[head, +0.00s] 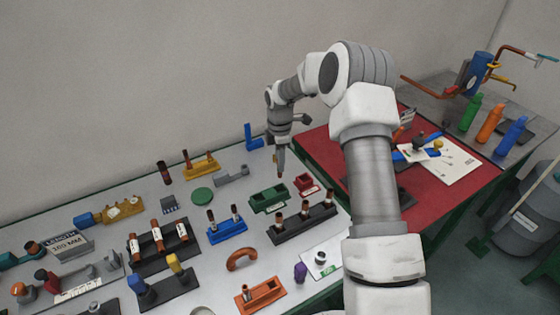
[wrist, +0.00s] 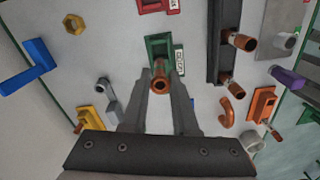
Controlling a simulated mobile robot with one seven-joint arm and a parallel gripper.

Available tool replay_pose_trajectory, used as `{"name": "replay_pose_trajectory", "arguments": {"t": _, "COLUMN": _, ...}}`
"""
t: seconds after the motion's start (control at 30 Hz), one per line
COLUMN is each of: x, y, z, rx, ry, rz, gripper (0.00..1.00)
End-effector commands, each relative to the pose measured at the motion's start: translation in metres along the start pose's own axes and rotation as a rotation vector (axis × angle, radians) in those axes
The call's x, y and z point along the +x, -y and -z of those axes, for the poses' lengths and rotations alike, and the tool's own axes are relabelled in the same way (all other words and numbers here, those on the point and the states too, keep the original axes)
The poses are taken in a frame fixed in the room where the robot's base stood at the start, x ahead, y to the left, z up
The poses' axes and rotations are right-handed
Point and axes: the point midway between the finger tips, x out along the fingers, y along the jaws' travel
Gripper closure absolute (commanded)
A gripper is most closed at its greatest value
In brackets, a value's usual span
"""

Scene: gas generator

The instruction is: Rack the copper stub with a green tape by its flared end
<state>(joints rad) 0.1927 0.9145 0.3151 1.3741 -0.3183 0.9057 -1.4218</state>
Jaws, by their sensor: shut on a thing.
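My gripper (head: 281,170) hangs over the back middle of the table, pointing down. In the wrist view my gripper (wrist: 160,86) is shut on a copper stub (wrist: 160,75), seen nearly end-on with its open mouth towards the camera. No tape on it can be made out. The stub also shows small below the fingers in the head view (head: 280,175). A green holder (head: 268,199) stands below and slightly left of the fingers; in the wrist view the green holder (wrist: 158,44) with a white label lies just beyond the stub. Contact between them cannot be told.
A dark rack (head: 290,236) with upright copper stubs stands in front of the green holder. A small red holder (head: 306,184) is right of it. A blue rack (head: 228,233), a yellow rack (head: 203,171) and an orange holder (head: 262,296) stand nearby. Bare table surrounds a green disc (head: 202,195).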

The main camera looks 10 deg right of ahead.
Motion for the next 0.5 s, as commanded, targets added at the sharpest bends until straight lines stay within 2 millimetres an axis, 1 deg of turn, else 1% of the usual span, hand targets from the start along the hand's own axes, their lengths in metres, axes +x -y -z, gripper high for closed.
{"name": "replay_pose_trajectory", "arguments": {"t": 0.27, "x": 0.002, "y": 0.0, "z": 0.0, "rx": 0.003, "ry": 0.0, "rz": 0.001, "gripper": 1.0}}
{"name": "replay_pose_trajectory", "arguments": {"t": 0.37, "x": 0.007, "y": 0.0, "z": 0.0, "rx": 0.003, "ry": 0.0, "rz": 0.001, "gripper": 1.0}}
{"name": "replay_pose_trajectory", "arguments": {"t": 0.5, "x": 0.018, "y": 0.0, "z": 0.0, "rx": 0.003, "ry": 0.0, "rz": 0.002, "gripper": 1.0}}
